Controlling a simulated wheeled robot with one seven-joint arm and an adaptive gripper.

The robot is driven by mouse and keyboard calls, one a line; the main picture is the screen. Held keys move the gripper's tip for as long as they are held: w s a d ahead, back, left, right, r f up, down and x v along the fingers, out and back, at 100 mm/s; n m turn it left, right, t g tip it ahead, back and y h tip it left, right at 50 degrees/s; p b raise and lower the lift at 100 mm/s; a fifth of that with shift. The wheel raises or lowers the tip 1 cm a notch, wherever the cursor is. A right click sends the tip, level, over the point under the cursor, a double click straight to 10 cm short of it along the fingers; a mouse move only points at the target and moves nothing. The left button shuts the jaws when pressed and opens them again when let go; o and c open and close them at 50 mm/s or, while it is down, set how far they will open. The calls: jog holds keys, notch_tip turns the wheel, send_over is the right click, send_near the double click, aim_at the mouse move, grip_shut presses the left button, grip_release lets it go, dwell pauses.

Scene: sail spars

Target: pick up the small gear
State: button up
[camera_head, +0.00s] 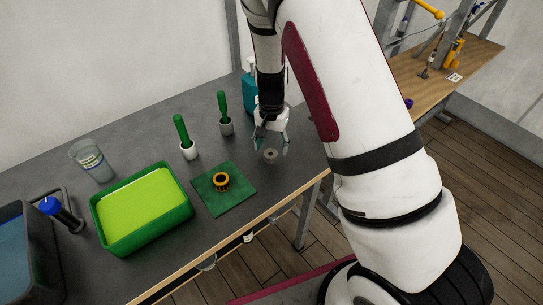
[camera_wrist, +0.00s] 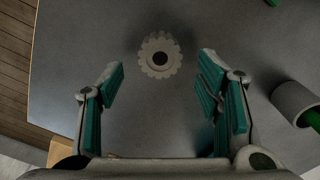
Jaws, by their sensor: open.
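The small gear (camera_wrist: 147,68) is a pale grey toothed disc with a dark centre hole. It lies flat on the dark grey table top (camera_wrist: 90,40). In the wrist view it sits beyond my fingertips, between the lines of the two fingers and a little left of the middle. In the head view the gear (camera_head: 270,155) lies just below my gripper (camera_head: 271,141). My gripper, with teal finger pads, is open and empty; it also shows in the wrist view (camera_wrist: 160,78). No finger covers the gear.
Further left is a green tray (camera_head: 117,246) with a lime filling. Two pots with green handles (camera_head: 188,151) (camera_head: 225,127) and a teal bottle (camera_head: 248,90) stand behind.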

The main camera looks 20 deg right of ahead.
jog(key=shift+f, duration=1.05)
jog(key=c, duration=1.3)
jog(key=shift+r, duration=0.15)
